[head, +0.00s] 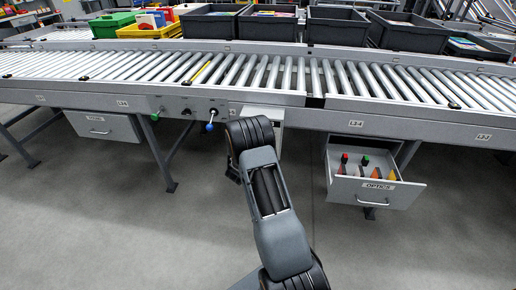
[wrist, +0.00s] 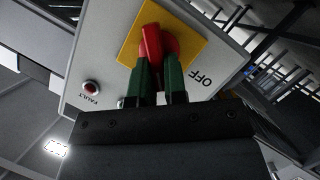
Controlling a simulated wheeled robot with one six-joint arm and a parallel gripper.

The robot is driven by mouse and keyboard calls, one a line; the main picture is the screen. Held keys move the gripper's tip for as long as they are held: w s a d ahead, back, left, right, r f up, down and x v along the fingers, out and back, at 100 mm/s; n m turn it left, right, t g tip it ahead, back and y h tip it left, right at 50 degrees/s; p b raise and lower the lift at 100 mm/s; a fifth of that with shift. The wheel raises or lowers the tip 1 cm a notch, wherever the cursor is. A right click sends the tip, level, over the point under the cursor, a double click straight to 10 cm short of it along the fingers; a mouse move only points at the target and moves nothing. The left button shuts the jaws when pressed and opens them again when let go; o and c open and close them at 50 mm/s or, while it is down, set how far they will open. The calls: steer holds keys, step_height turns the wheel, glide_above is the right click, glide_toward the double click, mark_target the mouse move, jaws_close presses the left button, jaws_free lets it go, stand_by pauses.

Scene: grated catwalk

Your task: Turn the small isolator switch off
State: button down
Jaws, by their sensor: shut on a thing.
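The isolator switch's red handle (wrist: 151,42) sits on a yellow plate (wrist: 190,52) on a light grey box (wrist: 110,60) in the wrist view. The word OFF shows on the box beside the plate, to the right of the handle. The dark green fingers of my gripper (wrist: 158,74) are shut on the red handle from below in the picture. The fingers hide the handle's lower part, and I cannot tell exactly which mark it points to. In the head view my arm hides the gripper and handle; part of a pale box (head: 264,113) shows behind it.
A red lamp marked FAULT (wrist: 91,87) is left of the plate. A blue-ended knob (head: 210,127) hangs left of my arm. An open drawer marked OPTICS (head: 379,187) juts out at right; the drawer at left (head: 103,126) is closed.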

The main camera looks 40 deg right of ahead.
steer(key=n+h, duration=0.1)
steer(key=n+h+p, duration=0.1)
steer(key=n, duration=0.1)
steer(key=shift+w+a+f+n, duration=0.15)
steer(key=shift+a+f+n, duration=0.05)
steer(key=shift+f+n, duration=0.1)
steer(key=n, duration=0.2)
steer(key=n+h, duration=0.1)
steer(key=n, duration=0.1)
steer(key=shift+f+h, duration=0.3)
steer(key=shift+f, duration=0.05)
stand_by(0.3)
steer(key=c, duration=1.2)
jaws_free()
steer(key=shift+o, duration=0.2)
steer(key=shift+a, duration=0.1)
steer(key=p+v, duration=0.1)
steer(key=v, duration=1.2)
steer(key=shift+a+p, duration=0.35)
steer(key=shift+p, duration=0.05)
steer(key=shift+f, duration=0.1)
